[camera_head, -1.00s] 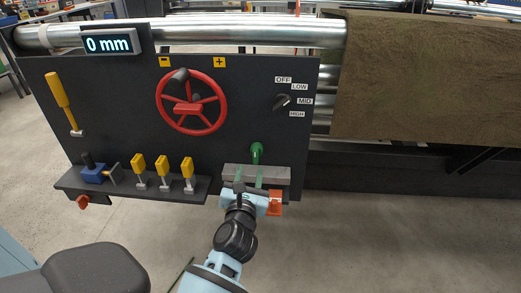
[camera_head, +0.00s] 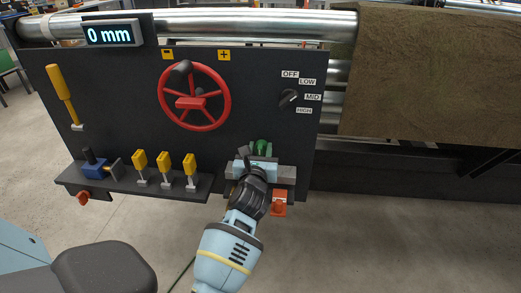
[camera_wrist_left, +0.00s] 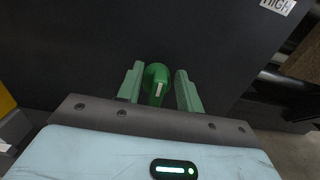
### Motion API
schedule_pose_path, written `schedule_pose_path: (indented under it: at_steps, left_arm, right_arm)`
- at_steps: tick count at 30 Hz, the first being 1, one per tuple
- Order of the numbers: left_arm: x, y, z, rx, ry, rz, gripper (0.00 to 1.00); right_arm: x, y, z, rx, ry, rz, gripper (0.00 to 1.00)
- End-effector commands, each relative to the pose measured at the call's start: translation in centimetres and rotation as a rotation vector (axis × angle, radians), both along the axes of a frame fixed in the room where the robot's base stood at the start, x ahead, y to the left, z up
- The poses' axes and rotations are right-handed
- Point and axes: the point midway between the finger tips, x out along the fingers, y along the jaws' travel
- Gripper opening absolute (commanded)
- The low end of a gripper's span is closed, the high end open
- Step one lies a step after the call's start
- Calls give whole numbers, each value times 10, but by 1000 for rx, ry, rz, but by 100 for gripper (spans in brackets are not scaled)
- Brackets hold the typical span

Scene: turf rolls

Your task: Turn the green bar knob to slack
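The green bar knob (camera_head: 262,147) sits low on the dark panel, below the OFF/LOW/MID/HIGH dial. In the left wrist view the knob (camera_wrist_left: 157,80) shows as a rounded green bar with a pale mark. It lies between the two green fingers of my left gripper (camera_wrist_left: 159,88). The fingers stand open on either side of it, with a visible gap on both sides. In the head view my left gripper (camera_head: 259,158) is in front of the panel at the knob and partly hides it. My right gripper does not show.
A red handwheel (camera_head: 193,97), a black dial (camera_head: 288,98) and a yellow lever (camera_head: 61,93) are on the panel. A ledge with several yellow switches (camera_head: 164,161) is left of my gripper. An orange part (camera_head: 280,198) is just right of it. A display (camera_head: 108,36) reads 0 mm.

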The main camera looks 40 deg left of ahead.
Motion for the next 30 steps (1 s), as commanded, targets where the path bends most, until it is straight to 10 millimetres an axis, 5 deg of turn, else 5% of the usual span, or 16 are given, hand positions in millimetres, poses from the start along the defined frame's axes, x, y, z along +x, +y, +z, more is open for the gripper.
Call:
schedule_pose_path:
  at_steps: [11,18,30]
  left_arm:
    - [6,4,0,0,0,0,36]
    - [6,4,0,0,0,0,8]
    - [7,2,2,69,41,-1,7]
  right_arm:
    - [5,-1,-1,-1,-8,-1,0]
    - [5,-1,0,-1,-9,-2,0]
    - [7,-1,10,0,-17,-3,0]
